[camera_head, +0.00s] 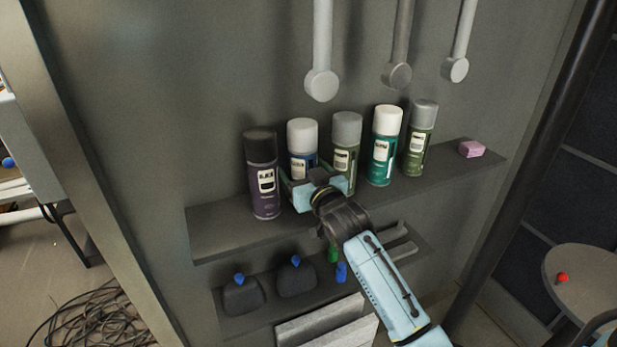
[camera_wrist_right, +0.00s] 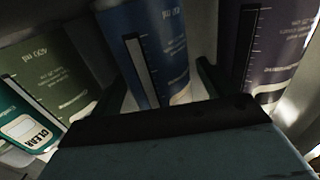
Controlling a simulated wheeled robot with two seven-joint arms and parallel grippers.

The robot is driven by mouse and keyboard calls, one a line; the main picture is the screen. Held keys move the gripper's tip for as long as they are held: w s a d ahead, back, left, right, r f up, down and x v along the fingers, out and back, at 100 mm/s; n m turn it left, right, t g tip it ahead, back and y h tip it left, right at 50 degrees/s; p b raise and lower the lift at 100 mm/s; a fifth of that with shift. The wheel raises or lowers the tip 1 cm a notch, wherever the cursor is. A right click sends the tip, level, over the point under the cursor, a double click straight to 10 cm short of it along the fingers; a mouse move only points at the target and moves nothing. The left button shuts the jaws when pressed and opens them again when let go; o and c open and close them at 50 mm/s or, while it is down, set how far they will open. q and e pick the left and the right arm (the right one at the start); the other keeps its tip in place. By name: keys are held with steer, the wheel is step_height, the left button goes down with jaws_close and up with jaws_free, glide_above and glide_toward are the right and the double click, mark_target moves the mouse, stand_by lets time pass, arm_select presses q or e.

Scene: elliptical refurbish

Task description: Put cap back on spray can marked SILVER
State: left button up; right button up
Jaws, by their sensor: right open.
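Several spray cans stand upright in a row on a grey wall shelf (camera_head: 215,243). From left they are a purple can (camera_head: 265,190), a blue can (camera_head: 298,165) with a white top, a green can (camera_head: 345,155) with a grey top, a teal can (camera_head: 381,160) with a white top, and an olive can (camera_head: 417,150) with a grey top. I cannot read SILVER on any label; the teal can reads CLEAR in the right wrist view (camera_wrist_right: 30,128). My right gripper (camera_head: 318,173) is open in front of the blue can, which shows between its fingers (camera_wrist_right: 155,45). Contact is unclear. My left gripper is out of view.
A pink block (camera_head: 471,149) lies at the shelf's right end. A lower shelf (camera_head: 262,312) holds dark containers with blue tops (camera_head: 240,296). Grey rods (camera_head: 321,80) hang above the cans. A round table (camera_head: 590,285) with a red ball stands at right.

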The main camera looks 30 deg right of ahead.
steer(key=shift+s, duration=0.35)
steer(key=s, duration=1.1)
steer(key=shift+s+a, duration=0.15)
steer(key=shift+a, duration=0.2)
steer(key=shift+r, duration=0.1)
